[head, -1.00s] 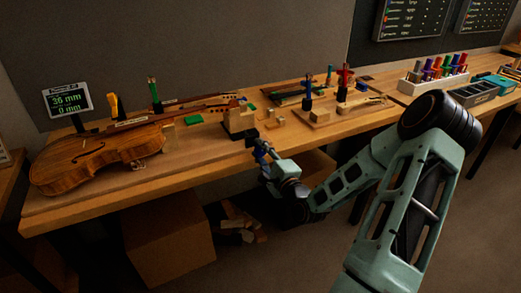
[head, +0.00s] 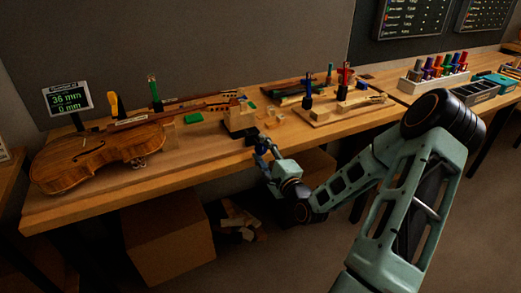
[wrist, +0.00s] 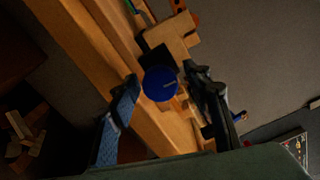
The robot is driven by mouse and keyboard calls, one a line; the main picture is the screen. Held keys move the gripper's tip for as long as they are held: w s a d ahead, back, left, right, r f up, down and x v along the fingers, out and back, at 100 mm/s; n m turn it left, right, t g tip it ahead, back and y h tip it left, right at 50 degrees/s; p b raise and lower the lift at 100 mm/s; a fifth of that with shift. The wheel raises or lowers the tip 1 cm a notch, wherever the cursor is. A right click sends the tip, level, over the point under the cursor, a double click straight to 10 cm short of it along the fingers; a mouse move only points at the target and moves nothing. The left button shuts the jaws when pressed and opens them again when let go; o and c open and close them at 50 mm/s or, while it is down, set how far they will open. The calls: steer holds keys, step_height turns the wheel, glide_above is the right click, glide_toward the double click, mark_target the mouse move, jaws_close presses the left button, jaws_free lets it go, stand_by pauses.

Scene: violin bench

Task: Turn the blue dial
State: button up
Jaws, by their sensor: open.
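The blue dial (wrist: 161,84) shows as a round blue face with a small pale mark in the wrist view. It sits on a dark mount against a wooden block at the bench's front edge. My gripper (wrist: 163,80) is open, with one finger to each side of the dial. The dial lies between the fingertips; I cannot tell whether either touches it. In the head view my gripper (head: 264,149) is at the front edge, just below the wooden block (head: 240,117) with its dark base. There the dial cannot be told apart from the bluish fingers.
A violin (head: 95,157) lies at the left of the bench, with a small display (head: 67,99) reading 36 mm and 0 mm behind it. A clamp stand (head: 343,82) is to the right. A cardboard box (head: 168,240) stands under the bench.

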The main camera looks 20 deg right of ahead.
steer(key=s, duration=0.7)
steer(key=shift+s, duration=0.2)
steer(key=shift+w+d+f, duration=0.1)
